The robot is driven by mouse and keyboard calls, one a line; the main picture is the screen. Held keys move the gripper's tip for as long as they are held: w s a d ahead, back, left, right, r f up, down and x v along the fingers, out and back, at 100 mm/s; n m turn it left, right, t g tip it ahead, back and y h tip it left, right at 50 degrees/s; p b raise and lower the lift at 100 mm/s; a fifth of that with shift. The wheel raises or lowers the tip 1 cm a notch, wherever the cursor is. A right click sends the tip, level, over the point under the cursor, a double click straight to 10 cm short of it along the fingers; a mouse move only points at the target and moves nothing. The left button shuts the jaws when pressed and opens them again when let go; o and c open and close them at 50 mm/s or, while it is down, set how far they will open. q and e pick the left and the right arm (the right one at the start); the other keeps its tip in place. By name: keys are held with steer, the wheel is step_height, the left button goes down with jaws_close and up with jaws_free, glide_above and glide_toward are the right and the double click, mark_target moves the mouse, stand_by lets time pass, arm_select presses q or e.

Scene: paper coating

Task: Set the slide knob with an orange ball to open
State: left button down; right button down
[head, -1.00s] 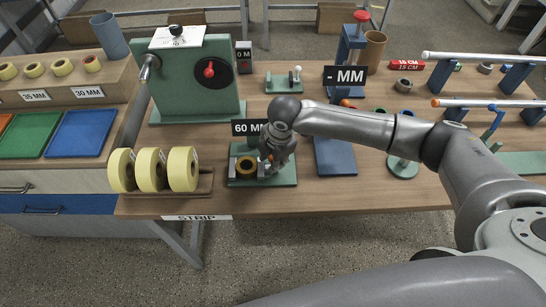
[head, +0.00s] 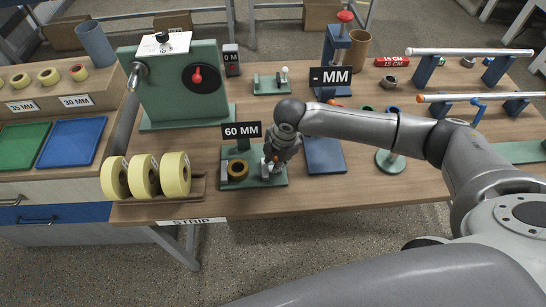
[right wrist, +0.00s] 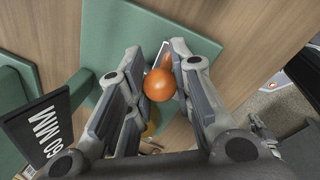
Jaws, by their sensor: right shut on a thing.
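My right gripper (head: 274,162) is over the right part of the fixture, pointing down. It is shut on the orange-ball knob. The fingers hide most of the knob in the head view. A gap shows between the ring and the metal slide part beside my fingers. My left gripper is not in view.
Yellow tape rolls (head: 145,176) stand on a wooden holder to the left. A green machine (head: 157,95) with a red knob is behind. A blue plate (head: 324,156) lies close on the right. Another rod with an orange end (head: 460,97) is farther right.

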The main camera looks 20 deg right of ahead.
steer(key=c, duration=1.2)
jaws_free()
steer(key=shift+a, duration=0.15)
step_height(320, 180, up, 12)
steer(key=s, duration=0.2)
steer(key=shift+d, duration=0.45)
steer(key=shift+f, duration=0.15)
